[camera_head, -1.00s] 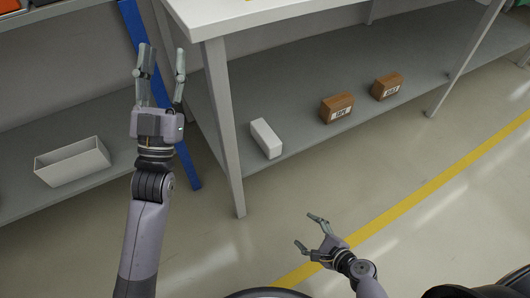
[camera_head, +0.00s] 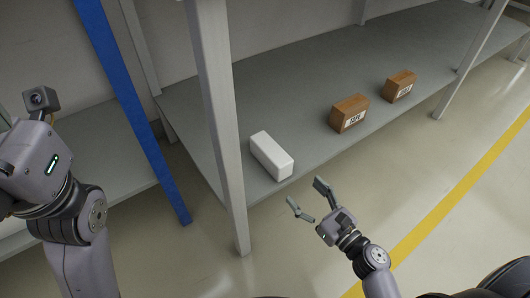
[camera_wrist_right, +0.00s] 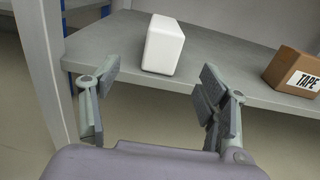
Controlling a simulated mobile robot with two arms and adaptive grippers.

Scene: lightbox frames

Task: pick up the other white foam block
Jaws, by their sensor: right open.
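A white foam block (camera_head: 271,155) lies on the grey lower shelf near its front edge, just right of the table's front leg. It also shows in the right wrist view (camera_wrist_right: 162,45), ahead of the fingers and between them. My right gripper (camera_head: 307,197) is open and empty, in front of the shelf edge and a little short of the block, not touching it. In the right wrist view its two fingers (camera_wrist_right: 155,92) stand wide apart. My left arm is at the left edge of the head view; its fingers are outside the picture.
A brown box (camera_head: 349,114) labelled TAPE sits right of the block, and another brown box (camera_head: 399,86) stands farther right. The grey table leg (camera_head: 222,130) rises close left of the block. A blue post (camera_head: 130,105) stands farther left. The shelf behind the block is bare.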

